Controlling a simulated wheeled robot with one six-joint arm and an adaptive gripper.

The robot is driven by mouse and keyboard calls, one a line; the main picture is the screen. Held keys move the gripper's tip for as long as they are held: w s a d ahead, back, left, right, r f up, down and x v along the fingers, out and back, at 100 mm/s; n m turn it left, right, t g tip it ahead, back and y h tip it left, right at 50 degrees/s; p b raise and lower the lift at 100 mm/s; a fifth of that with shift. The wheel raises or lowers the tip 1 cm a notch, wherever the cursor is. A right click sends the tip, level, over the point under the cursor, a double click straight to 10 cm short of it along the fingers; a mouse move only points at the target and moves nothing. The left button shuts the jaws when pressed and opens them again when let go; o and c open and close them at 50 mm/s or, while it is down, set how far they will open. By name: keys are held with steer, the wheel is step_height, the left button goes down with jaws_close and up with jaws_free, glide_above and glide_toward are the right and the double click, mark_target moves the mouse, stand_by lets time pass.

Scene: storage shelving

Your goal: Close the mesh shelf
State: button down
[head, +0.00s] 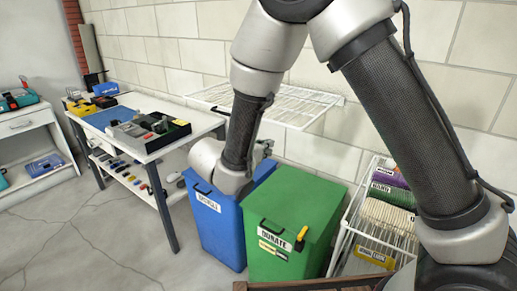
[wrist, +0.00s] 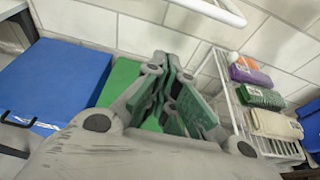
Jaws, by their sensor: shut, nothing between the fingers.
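The mesh shelf (head: 312,109) is a white wire rack on the block wall. In the head view it sticks out roughly level from the wall. A white rail at the top of the wrist view (wrist: 212,10) looks like part of it. My gripper (head: 266,146) is below the shelf's front edge, over the blue and green bins, partly hidden behind my arm. In the wrist view my gripper (wrist: 166,64) is shut and empty, its fingers pointing up toward the wall. The fingers look apart from the rail.
A blue bin (head: 222,235) and a green bin (head: 312,205) stand below the shelf. A white wire rack (head: 337,240) with folded cloths is at right. A workbench (head: 200,125) with tools stands at left. Open floor (head: 90,240) lies at the front left.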

steer(key=shift+w+d+r, duration=1.2)
steer(key=shift+w+r, duration=0.15)
steer(key=shift+w, duration=0.15)
